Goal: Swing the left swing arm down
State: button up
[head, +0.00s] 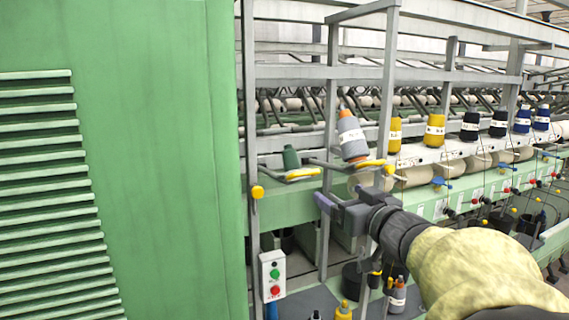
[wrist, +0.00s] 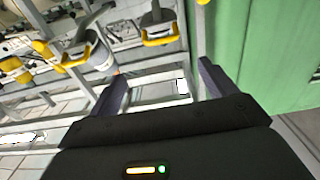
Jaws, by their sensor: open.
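The left swing arm is a grey bar with a yellow handle (head: 303,173) and a dark green cone (head: 291,158) above it. Its yellow handle also shows near the top middle of the wrist view (wrist: 160,39). The right swing arm has its own yellow handle (head: 371,163) and carries a grey bobbin with an orange tip (head: 351,137); this bobbin is at the left in the wrist view (wrist: 98,56). My gripper (head: 328,206) is open and empty, below and to the right of the left handle, apart from it. Its two fingers frame grey rails in the wrist view (wrist: 161,84).
Grey posts (head: 248,110) and (head: 386,90) stand around the swing arms. A yellow knob (head: 257,192) sits on the left post. A control box (head: 272,275) is low left. A green cabinet (head: 160,150) fills the left side. Several bobbins line the right (head: 434,130).

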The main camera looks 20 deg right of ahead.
aim_at(304, 173)
jog(key=shift+w, duration=0.15)
jog(key=w+p, duration=0.1)
jog(key=w, duration=0.4)
jog(key=w+p, duration=0.2)
jog(key=w, duration=0.4)
jog(key=w+p, duration=0.1)
jog(key=w, duration=0.5)
jog(key=shift+w+a, duration=0.2)
jog(key=shift+a, duration=0.1)
jog(key=shift+f, duration=0.1)
jog(key=shift+s, duration=0.1)
jog(key=shift+c, duration=0.4)
jog(key=c, duration=1)
jog(key=shift+f, duration=0.15)
